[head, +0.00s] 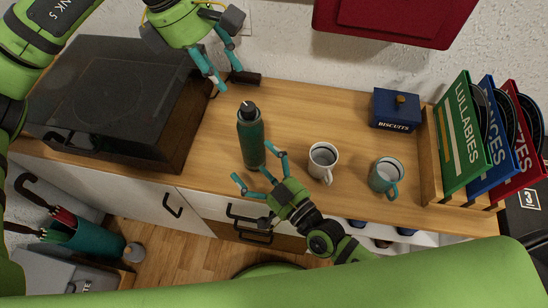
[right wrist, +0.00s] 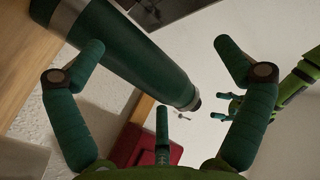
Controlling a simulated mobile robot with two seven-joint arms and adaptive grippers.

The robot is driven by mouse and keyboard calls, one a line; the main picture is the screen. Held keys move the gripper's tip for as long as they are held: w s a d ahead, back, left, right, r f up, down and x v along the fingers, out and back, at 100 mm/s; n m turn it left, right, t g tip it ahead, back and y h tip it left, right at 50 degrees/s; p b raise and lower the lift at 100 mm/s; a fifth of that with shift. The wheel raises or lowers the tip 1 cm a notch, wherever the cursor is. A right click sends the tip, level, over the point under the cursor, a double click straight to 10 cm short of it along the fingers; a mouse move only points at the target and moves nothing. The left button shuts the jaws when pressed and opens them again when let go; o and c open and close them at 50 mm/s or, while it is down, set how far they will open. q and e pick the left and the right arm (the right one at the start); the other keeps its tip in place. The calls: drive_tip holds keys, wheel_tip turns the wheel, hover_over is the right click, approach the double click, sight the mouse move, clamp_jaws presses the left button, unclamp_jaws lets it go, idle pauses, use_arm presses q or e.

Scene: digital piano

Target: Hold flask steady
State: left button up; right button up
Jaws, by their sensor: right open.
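A dark green flask (head: 251,140) with a black cap stands on the wooden counter, left of two mugs. My right gripper (head: 259,163) is open at the near side of the flask, its fingers spread towards the lower body. In the right wrist view the flask (right wrist: 135,55) runs from the upper left to the middle, with one finger of the right gripper (right wrist: 160,60) overlapping its edge and clear space before the opposite finger. My left gripper (head: 223,78) is empty, above the counter behind and left of the flask, with its fingers apart.
A white mug (head: 322,160) and a grey-teal mug (head: 385,176) stand to the right. A blue biscuit tin (head: 396,109) and a rack of records (head: 462,135) are further right. A black turntable (head: 120,95) fills the left.

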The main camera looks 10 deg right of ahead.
sight(263, 148)
drive_tip(key=shift+n+h, duration=0.3)
drive_tip(key=shift+n, duration=0.4)
drive_tip(key=d, duration=0.2)
drive_tip(key=w+d+f, duration=0.1)
drive_tip(key=shift+w+d, duration=0.1)
drive_tip(key=shift+d, duration=0.25)
drive_tip(key=shift+w+d, duration=0.2)
drive_tip(key=shift+w, duration=0.05)
drive_tip(key=x, duration=0.6)
drive_tip(key=shift+w+a, duration=0.2)
drive_tip(key=shift+w, duration=0.1)
drive_tip(key=c, duration=1.6)
